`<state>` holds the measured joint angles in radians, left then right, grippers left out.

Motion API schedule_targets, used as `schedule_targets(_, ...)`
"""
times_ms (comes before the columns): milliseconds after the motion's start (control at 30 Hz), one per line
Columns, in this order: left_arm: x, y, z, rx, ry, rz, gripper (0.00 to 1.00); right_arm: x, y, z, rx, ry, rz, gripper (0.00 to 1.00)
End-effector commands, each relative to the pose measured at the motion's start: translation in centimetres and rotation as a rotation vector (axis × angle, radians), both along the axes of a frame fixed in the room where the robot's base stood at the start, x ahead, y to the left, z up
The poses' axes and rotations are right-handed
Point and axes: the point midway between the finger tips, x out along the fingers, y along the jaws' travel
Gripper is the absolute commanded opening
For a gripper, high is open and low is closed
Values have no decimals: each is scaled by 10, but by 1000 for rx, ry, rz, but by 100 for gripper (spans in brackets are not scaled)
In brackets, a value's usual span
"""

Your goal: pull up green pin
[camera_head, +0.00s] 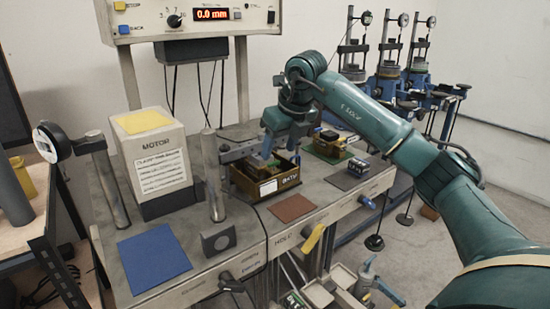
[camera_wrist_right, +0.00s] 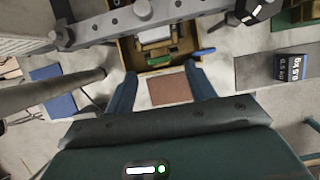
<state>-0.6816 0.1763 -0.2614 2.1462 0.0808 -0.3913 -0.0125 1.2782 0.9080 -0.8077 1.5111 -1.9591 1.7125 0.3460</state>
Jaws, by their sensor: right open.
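A wooden-coloured open box (camera_head: 288,184) stands on the grey bench. In the right wrist view, a small green piece (camera_wrist_right: 160,60), possibly the green pin, shows at the box's near inner side. A pale block (camera_wrist_right: 155,36) lies behind it and a blue stick-like piece (camera_wrist_right: 199,53) lies to its right. My right gripper (camera_head: 283,150) is over the box, pointing down, open with nothing between its fingers. In the wrist view the fingers (camera_wrist_right: 160,78) frame the near side of the box. In the head view the gripper and box wall largely hide the green piece. My left gripper is not in view.
A metal post (camera_head: 212,175) with a horizontal arm stands close left of the box. A motor block (camera_head: 158,155) is farther left. A blue mat (camera_head: 154,258) and brown mat (camera_head: 292,207) lie bare. A yellow lever (camera_head: 312,238) sticks out at the bench front.

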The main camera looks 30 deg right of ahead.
Motion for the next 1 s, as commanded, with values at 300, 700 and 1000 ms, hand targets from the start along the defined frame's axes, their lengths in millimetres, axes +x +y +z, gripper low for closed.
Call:
schedule_targets(300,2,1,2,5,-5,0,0,16,2,-38,1,0,2,55)
schedule_targets(700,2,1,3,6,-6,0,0,17,2,-41,0,-1,2,50)
schedule_targets(1000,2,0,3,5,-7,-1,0,17,2,-41,0,-1,2,26)
